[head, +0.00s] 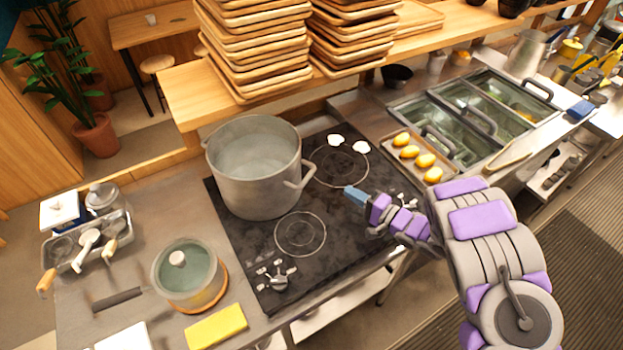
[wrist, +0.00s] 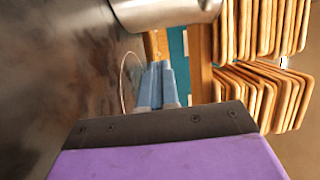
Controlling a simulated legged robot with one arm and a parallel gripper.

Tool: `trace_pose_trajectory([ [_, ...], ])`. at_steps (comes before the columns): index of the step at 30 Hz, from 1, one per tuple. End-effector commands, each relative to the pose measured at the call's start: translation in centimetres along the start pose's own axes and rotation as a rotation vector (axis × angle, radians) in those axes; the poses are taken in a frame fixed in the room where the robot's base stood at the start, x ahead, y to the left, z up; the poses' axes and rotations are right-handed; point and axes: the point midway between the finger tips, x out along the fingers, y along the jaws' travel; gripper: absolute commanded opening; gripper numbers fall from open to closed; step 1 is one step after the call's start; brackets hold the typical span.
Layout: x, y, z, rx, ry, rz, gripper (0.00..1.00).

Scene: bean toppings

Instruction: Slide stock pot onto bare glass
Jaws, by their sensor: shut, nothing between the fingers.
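The large grey stock pot (head: 258,182) stands upright on the left rear part of the black glass cooktop (head: 325,235). Its near handle points right, toward my gripper. My gripper (head: 350,193) is shut and empty, over the cooktop to the right of the pot and apart from it. In the wrist view the blue fingers (wrist: 158,80) are together, and the pot's grey side (wrist: 165,12) shows at the top. Bare glass with a ring mark (head: 300,234) lies in front of the pot. Another ring (head: 340,165) lies behind my gripper.
Small white items (head: 348,142) lie at the cooktop's back right. A tray of yellow food (head: 432,176) sits to the right. A lidded glass pot (head: 188,275) and a yellow cloth (head: 217,327) are at left. Stacked wooden trays (head: 255,45) stand on a shelf behind. Burner knobs (head: 278,278) are at front.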

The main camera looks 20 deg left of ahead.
Motion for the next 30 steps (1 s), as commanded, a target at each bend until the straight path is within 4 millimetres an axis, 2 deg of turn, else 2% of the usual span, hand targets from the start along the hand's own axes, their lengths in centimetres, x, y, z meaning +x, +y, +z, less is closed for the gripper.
trace_pose_trajectory([
  [3,0.7,-0.1,0.8,0.028,-0.021,-0.026,0.00],
  [8,2.7,-0.1,1.0,0.029,-0.024,-0.026,0.00],
  [21,10.4,-0.1,1.0,0.029,-0.021,-0.024,0.00],
  [30,12.7,-0.3,3.5,0.027,-0.021,-0.021,0.00],
])
